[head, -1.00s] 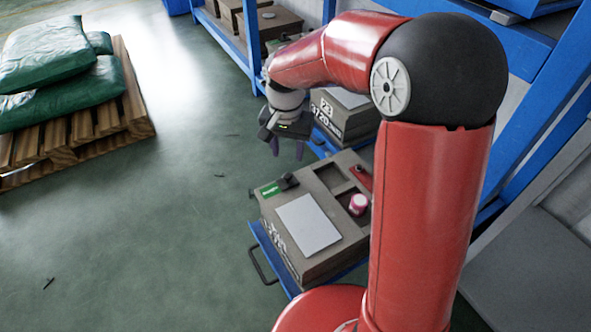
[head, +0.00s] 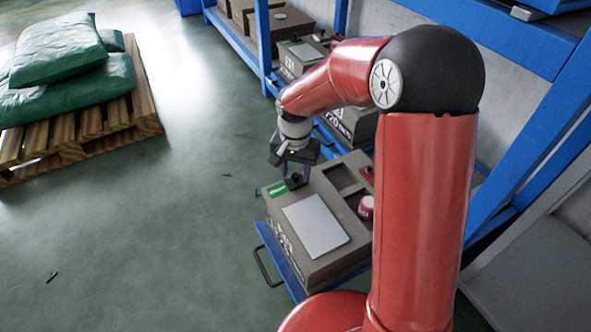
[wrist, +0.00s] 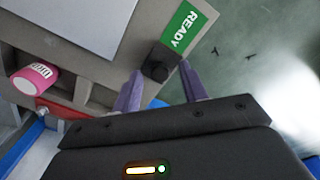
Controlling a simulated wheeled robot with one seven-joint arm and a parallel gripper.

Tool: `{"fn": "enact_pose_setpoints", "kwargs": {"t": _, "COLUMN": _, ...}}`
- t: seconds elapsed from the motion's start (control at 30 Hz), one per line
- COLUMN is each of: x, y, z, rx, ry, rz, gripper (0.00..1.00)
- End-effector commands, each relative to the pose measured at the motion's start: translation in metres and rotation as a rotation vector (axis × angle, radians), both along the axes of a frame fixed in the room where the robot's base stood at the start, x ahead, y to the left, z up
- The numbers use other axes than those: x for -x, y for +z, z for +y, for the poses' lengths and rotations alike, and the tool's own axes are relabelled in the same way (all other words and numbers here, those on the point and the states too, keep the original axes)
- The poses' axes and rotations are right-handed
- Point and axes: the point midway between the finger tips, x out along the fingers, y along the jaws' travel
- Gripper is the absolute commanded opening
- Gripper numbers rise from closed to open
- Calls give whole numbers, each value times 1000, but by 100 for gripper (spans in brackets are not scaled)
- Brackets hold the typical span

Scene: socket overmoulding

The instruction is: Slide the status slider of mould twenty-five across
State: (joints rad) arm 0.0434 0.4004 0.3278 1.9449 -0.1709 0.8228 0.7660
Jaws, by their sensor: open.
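The near mould (head: 335,258) is a grey-brown block on a blue cart; I cannot read its number. On its top back left corner is the status slider, a black knob (wrist: 157,62) beside a green strip (wrist: 180,27) reading READY. The knob also shows in the head view (head: 294,181). My gripper (wrist: 161,74) is open, pointing down over that corner. In the wrist view its two purple fingers appear on either side of the knob. I cannot tell whether their tips reach down to its level.
A white plate (head: 315,224) and a pink-red round can (head: 366,207) are on the mould top, with recesses behind. More moulds stand on the blue rack (head: 263,45) behind. A pallet (head: 75,143) with green sacks is at left.

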Motion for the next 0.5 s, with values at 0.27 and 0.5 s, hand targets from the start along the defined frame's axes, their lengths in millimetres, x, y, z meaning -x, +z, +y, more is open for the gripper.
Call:
{"fn": "enact_pose_setpoints", "kwargs": {"t": 0.27, "x": 0, "y": 0, "z": 0, "rx": 0, "ry": 0, "rz": 0, "gripper": 9}}
{"fn": "enact_pose_setpoints", "kwargs": {"t": 0.5, "x": 0, "y": 0, "z": 0, "rx": 0, "ry": 0, "rz": -1, "gripper": 0}}
